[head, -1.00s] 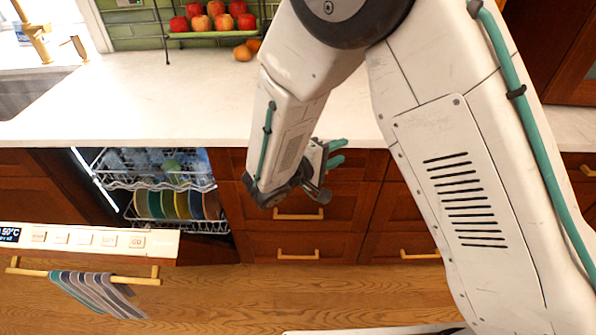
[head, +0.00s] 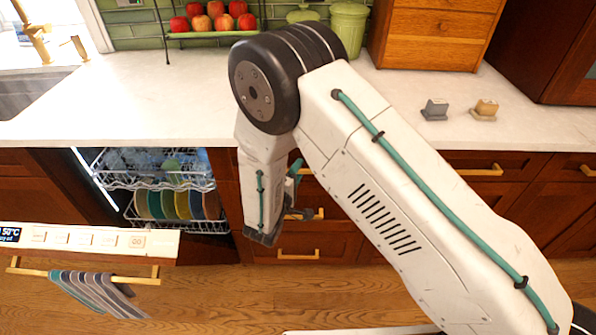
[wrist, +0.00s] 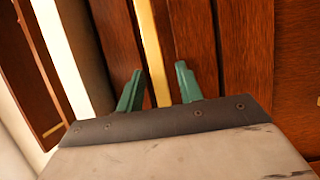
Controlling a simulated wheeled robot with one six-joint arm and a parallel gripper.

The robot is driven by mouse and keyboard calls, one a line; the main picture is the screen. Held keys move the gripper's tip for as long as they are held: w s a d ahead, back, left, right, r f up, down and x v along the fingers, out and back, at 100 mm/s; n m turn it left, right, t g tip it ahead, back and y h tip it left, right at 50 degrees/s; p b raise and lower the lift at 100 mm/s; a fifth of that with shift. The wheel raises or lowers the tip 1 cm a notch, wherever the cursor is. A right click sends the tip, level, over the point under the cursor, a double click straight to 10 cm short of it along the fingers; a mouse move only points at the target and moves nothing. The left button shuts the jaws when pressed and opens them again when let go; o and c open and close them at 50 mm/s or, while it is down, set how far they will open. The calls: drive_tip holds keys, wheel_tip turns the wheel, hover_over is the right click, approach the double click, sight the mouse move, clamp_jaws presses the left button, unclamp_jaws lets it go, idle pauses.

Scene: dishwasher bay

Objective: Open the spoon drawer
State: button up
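A column of dark red-brown drawers with brass bar handles stands right of the dishwasher; which one is the spoon drawer I cannot tell. Its lower drawer front (head: 335,247) looks shut, and the drawers above are partly hidden behind my arm. My gripper (head: 298,180) is in front of the upper part of this column. In the wrist view my gripper (wrist: 160,85) is open, its two teal fingers apart. A brass handle (wrist: 150,45) runs between and beyond the fingers, with a gap on each side; I cannot tell its depth.
The dishwasher door (head: 90,243) hangs open at left with a striped towel (head: 95,292) on its bar; a rack (head: 185,222) holds plates. The white counter (head: 120,110) runs above the drawers. Two small objects (head: 435,110) stand on it at right. Wood floor lies in front.

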drive_tip(key=shift+w+d, duration=0.15)
drive_tip(key=shift+w, duration=0.15)
